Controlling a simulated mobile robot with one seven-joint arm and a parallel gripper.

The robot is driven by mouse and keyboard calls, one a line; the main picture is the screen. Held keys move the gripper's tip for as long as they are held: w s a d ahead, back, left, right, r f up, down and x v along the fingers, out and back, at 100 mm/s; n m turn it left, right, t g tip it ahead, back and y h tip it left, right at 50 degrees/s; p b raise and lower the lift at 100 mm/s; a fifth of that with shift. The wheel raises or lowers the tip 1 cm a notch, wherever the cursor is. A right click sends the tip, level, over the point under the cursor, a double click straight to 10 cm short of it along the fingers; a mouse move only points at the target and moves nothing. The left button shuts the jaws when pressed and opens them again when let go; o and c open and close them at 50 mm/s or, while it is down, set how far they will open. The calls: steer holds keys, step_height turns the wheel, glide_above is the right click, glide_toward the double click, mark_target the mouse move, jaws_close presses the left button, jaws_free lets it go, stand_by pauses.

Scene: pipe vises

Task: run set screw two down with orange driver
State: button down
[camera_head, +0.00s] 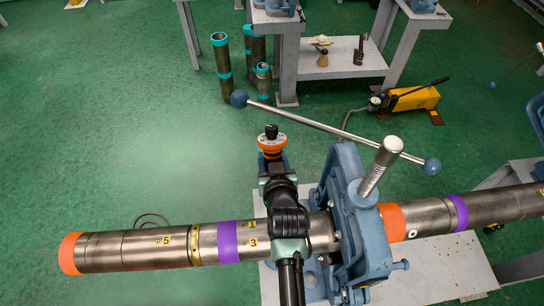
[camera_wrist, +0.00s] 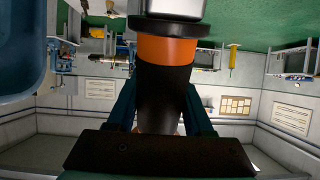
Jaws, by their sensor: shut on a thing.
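The orange driver (camera_head: 271,144) stands above the pipe's far side in the head view, its orange band and dark knob showing beyond my gripper. My gripper (camera_head: 272,165) is shut on it. In the wrist view the driver (camera_wrist: 166,50) has an orange band and a dark grip between the two fingers of my gripper (camera_wrist: 161,108). The steel pipe (camera_head: 110,247) lies across the head view with purple and orange bands and small yellow number tags. Tags 3 and 5 are readable. I cannot make out set screw two; my arm covers part of the pipe.
A blue pipe vise (camera_head: 358,225) clamps the pipe just right of my arm, with a long handle bar (camera_head: 330,128) above it. Teal-banded pipes (camera_head: 221,68) and a yellow pump (camera_head: 411,98) stand on the green floor. The floor at left is clear.

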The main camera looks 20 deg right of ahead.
stand_by(0.4)
steer(key=shift+w+d+r+p, duration=0.1)
steer(key=shift+w+r+p, duration=0.3)
steer(key=shift+r, duration=0.4)
steer(key=shift+w+d+r+p, duration=0.1)
steer(key=shift+w+r+p, duration=0.3)
steer(key=shift+r, duration=0.45)
steer(key=shift+w+d+r+p, duration=0.1)
steer(key=shift+w+r+p, duration=0.3)
steer(key=shift+r, duration=0.4)
steer(key=shift+s, duration=0.1)
